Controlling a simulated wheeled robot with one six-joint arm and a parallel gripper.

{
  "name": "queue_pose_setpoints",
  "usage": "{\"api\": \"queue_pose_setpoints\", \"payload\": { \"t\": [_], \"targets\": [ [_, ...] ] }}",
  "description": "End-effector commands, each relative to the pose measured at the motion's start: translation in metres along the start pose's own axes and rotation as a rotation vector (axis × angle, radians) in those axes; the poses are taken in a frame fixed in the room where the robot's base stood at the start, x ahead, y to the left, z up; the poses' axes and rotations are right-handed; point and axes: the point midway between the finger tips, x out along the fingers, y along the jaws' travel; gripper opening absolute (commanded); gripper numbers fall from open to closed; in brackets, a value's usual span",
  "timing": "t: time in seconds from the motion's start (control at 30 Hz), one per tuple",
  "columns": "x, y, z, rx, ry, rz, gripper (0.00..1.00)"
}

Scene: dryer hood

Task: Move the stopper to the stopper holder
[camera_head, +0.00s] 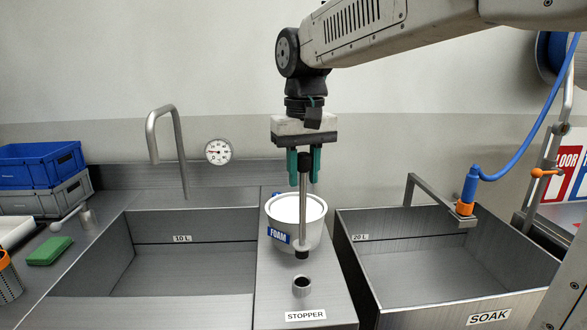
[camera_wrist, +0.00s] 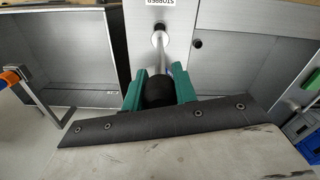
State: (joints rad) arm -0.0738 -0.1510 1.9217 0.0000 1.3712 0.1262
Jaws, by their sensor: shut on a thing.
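The stopper (camera_head: 304,210) is a thin upright metal rod with a black knob on top and a dark plug at its lower end. My gripper (camera_head: 304,170) is shut on its black knob, which shows between the green fingers in the wrist view (camera_wrist: 160,92). The stopper hangs upright in front of the white FOAM tub. The stopper holder (camera_head: 302,286) is a short metal cup on the steel divider, behind the STOPPER label. The plug appears above and slightly behind the holder in the head view, apart from it. In the wrist view the holder (camera_wrist: 160,37) lies near the rod's far end.
The FOAM tub (camera_head: 310,216) stands on the divider close behind the rod. The 10 L basin (camera_head: 190,268) is left and the SOAK basin (camera_head: 450,258) right, both appearing empty. A bent tap (camera_head: 180,140) rises at the left; a blue hose nozzle (camera_head: 468,190) is at the right.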

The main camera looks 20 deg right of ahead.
Motion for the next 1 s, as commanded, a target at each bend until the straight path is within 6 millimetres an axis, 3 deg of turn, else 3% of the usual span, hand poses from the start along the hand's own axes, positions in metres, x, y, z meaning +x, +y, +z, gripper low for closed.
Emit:
{"api": "queue_pose_setpoints", "payload": {
  "t": [0.33,1.0],
  "targets": [
    [0.005,0.0,0.001,0.001,-0.002,0.0,0.05],
    [0.056,0.0,0.001,0.0,-0.001,0.0,0.05]
  ]
}}
